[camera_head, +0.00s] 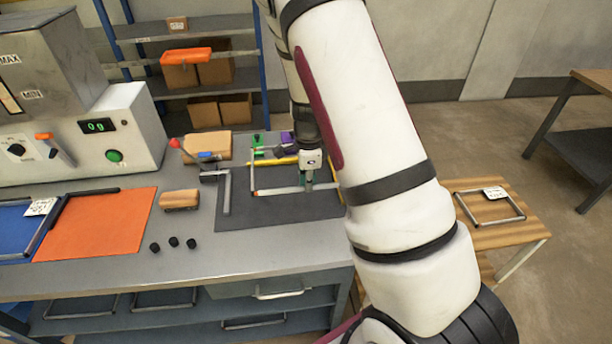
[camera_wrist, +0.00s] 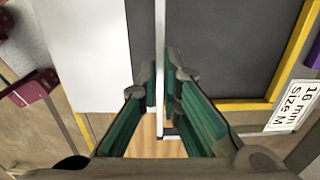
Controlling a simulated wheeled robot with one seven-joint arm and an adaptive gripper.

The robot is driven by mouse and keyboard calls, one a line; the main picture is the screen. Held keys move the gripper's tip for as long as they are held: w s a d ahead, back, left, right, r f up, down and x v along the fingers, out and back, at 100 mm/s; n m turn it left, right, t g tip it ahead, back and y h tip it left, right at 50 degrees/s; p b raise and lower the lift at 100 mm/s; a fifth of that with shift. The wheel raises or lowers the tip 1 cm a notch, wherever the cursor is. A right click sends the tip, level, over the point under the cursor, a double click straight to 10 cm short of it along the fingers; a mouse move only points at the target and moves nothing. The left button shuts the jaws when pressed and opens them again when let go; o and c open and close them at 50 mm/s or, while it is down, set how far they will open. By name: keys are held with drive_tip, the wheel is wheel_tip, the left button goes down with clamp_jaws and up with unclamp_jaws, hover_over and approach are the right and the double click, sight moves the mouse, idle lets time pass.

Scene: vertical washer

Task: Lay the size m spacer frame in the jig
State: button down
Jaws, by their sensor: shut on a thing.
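My gripper (camera_head: 309,182) is over the dark mat (camera_head: 285,210) on the bench, pointing down. It is shut on one bar of a pale, thin spacer frame (camera_head: 275,191). In the wrist view the bar (camera_wrist: 160,30) runs between the fingertips (camera_wrist: 162,78). The frame's left side and front bar show in the head view; my arm and gripper hide part of the rest. A white label (camera_wrist: 291,105) reading "16 mm Size M" shows in the wrist view beside a yellow strip. Whether the frame touches the mat is unclear.
A red-knobbed lever (camera_head: 175,144) and wooden block (camera_head: 180,199) stand left of the mat. Several black knobs (camera_head: 173,242) lie in front. Another tagged frame (camera_head: 490,207) lies on the wooden stool at right. An orange mat (camera_head: 97,224) lies at left.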

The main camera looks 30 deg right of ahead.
sight(308, 207)
drive_tip(key=shift+f+b, duration=1.4)
drive_tip(key=shift+f, duration=2.4)
drive_tip(key=shift+f, duration=0.15)
drive_tip(key=shift+w+d, duration=0.15)
drive_tip(key=shift+w, duration=0.1)
drive_tip(key=c, duration=1.7)
unclamp_jaws()
drive_tip(key=shift+r+p, duration=1.35)
drive_tip(key=shift+r, duration=2.65)
